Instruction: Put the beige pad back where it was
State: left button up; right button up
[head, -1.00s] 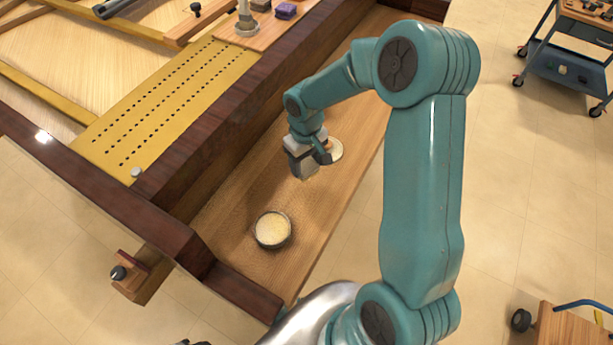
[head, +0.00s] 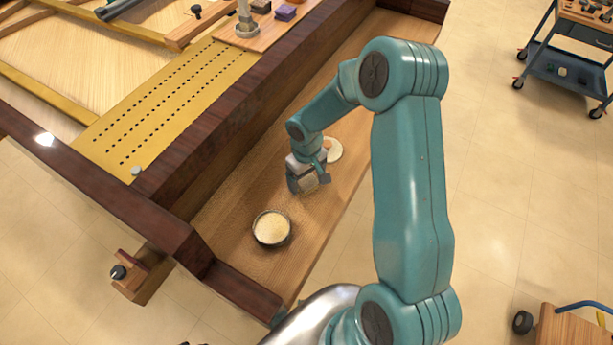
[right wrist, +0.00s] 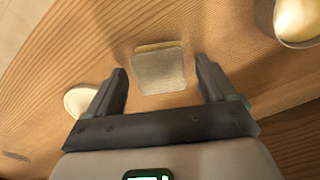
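The beige pad (right wrist: 159,71) is a small square with rounded corners, on or just above the wooden ledge in the right wrist view. A yellowish strip shows along its far edge. My right gripper (right wrist: 160,66) is open, its two dark fingers on either side of the pad with a gap to each. In the head view my right gripper (head: 309,184) is low over the ledge, between a round bowl and a pale disc, and partly hides the pad. Whether the pad rests fully on the wood is unclear. My left gripper is not in view.
The bowl (head: 272,228) with pale contents stands on the wooden ledge (head: 240,250) nearer the front. The pale disc (head: 334,150) lies just behind my gripper. A dark wooden rail (head: 215,130) runs along the ledge's left side. A tool cart (head: 570,60) stands far right.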

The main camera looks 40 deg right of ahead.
aim_at(306, 181)
jog(key=shift+r, duration=0.1)
jog(key=shift+w+r, duration=0.1)
jog(key=shift+r, duration=0.05)
notch_tip(306, 181, up, 12)
dwell(0.4)
dwell(0.4)
